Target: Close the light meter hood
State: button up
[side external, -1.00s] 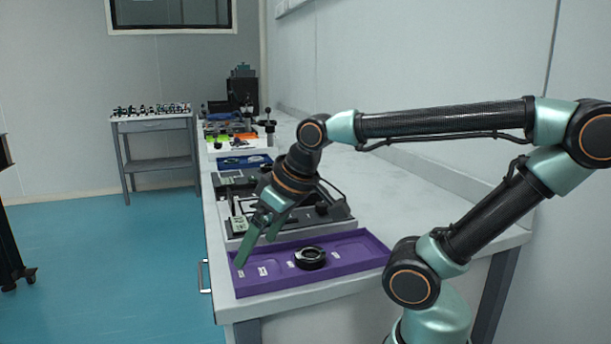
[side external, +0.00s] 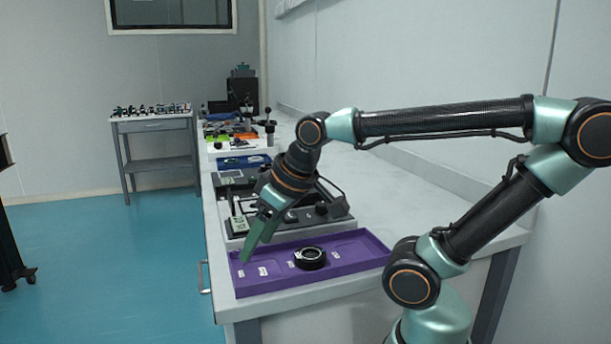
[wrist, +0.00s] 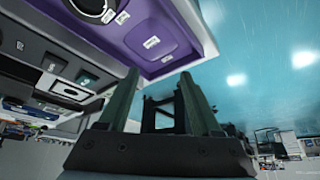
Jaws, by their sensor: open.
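My gripper (side external: 257,250) is open and empty, pointing down over the left part of the purple tray in the side view. Its two green fingers stand apart in the wrist view (wrist: 158,85). A dark grey device (side external: 335,212) with knobs lies just behind the tray, partly hidden by my gripper. A small instrument with a pale green face (side external: 238,224) stands at its left end. Another dark box with a greenish screen (side external: 230,179) sits farther back. I cannot tell for sure which is the light meter, and I cannot make out its hood.
The purple tray (side external: 352,236) holds a black ring (side external: 310,258) and white labels; the tray also shows in the wrist view (wrist: 178,37). A blue tray (side external: 240,162) and other equipment stand farther back. The right side of the white bench (side external: 400,195) is clear.

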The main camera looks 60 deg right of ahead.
jog(key=w+d+r+n+g, duration=0.1)
jog(key=d+r+n, duration=0.1)
jog(key=d+r, duration=0.5)
jog(key=w+d+r+n+g+h, duration=0.1)
jog(key=w+d+r+n+g, duration=0.15)
jog(key=d, duration=0.85)
jog(key=w+d+r+n+g, duration=0.1)
jog(key=d+r+n, duration=0.1)
jog(key=d+r, duration=0.5)
jog(key=shift+t, duration=0.35)
jog(key=d+f, duration=0.1)
jog(key=f, duration=0.3)
jog(key=d+f, duration=0.1)
jog(key=f, duration=0.3)
jog(key=d+f, duration=0.1)
jog(key=f, duration=0.3)
jog(key=shift+w+d+f, duration=0.1)
jog(key=shift+w+f, duration=0.25)
jog(key=shift+w, duration=0.05)
grip_shut()
